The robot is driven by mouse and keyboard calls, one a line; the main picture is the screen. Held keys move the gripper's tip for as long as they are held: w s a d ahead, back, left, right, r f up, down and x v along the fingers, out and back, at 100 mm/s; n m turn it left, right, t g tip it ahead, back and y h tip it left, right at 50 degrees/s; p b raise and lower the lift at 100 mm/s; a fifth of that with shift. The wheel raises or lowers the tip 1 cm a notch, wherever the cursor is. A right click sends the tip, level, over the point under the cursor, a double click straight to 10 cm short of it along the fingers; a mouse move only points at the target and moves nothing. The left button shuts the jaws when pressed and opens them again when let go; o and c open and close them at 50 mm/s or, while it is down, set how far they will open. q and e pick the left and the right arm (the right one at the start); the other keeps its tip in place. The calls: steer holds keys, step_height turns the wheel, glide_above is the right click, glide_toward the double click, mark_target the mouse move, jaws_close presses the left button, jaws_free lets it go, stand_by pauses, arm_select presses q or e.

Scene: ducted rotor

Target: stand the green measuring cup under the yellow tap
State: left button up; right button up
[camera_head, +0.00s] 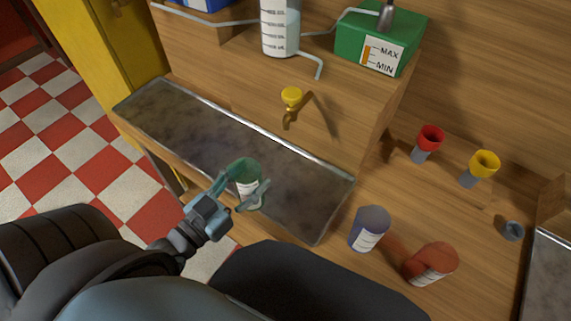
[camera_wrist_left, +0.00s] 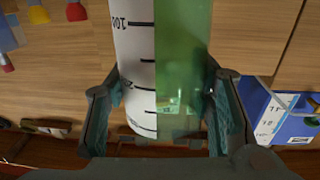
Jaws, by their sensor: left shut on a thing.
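The green measuring cup (camera_head: 246,176) is see-through green with a white scale label. My left gripper (camera_head: 250,187) is shut on it, with one finger on each side, over the front part of the dark metal tray (camera_head: 180,112). In the left wrist view the cup (camera_wrist_left: 182,60) fills the middle between the fingers (camera_wrist_left: 165,95), its white label with black marks facing the camera on the left. The yellow tap (camera_head: 291,97) sticks out of the wooden panel, behind and to the right of the cup. The cup's base is partly hidden. My right gripper is not in view.
A clear cylinder (camera_head: 280,35) and a green MAX/MIN box (camera_head: 370,35) stand on the ledge above the tap. A grey-purple cup (camera_head: 370,226) and an orange-red cup (camera_head: 432,262) are right of the tray. Red (camera_head: 430,137) and yellow (camera_head: 485,162) topped pieces stand further right.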

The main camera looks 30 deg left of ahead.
arm_select(q)
steer(key=w+d+f+b, duration=0.1)
steer(key=w+b, duration=0.1)
steer(key=w, duration=0.2)
steer(key=w+d+f+b, duration=0.1)
steer(key=w, duration=0.3)
steer(key=w+f+b, duration=0.1)
steer(key=w+b, duration=0.1)
steer(key=w, duration=0.2)
steer(key=shift+w+d+f+b, duration=0.25)
steer(key=shift+d+f+b, duration=0.05)
steer(key=shift+d+f, duration=0.1)
steer(key=shift+r, duration=0.2)
steer(key=shift+f, duration=0.25)
steer(key=o, duration=1.3)
